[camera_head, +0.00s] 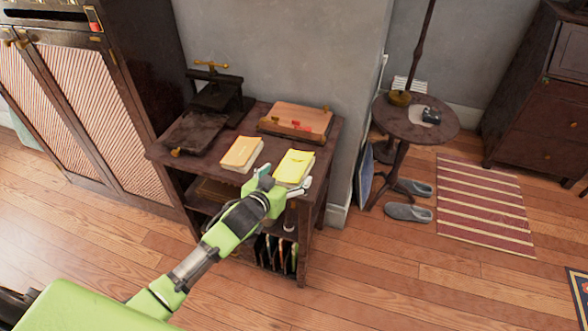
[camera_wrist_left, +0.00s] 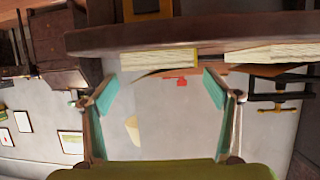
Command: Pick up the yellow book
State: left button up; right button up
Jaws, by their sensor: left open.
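The yellow book (camera_head: 293,167) lies flat near the front right of the dark wooden stand's top. My left gripper (camera_head: 284,180) is at the stand's front edge, open, right before the book's near end; its fingers seem to stand to either side of that end. In the left wrist view, which is upside down, the yellow book (camera_wrist_left: 158,60) shows its page edge beyond the gap between the open, empty fingers (camera_wrist_left: 160,90). I cannot tell whether a finger touches it. My right gripper is in neither view.
An orange-tan book (camera_head: 242,153) lies left of the yellow one, and also shows in the wrist view (camera_wrist_left: 270,53). A round table (camera_head: 425,125) stands right. The floor in front is clear.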

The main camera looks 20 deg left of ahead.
aim_at(292, 171)
pick_arm(q)
jog(key=x, duration=0.4)
jog(key=shift+f, duration=0.25)
jog(key=c, duration=1.3)
jog(key=shift+r, duration=0.1)
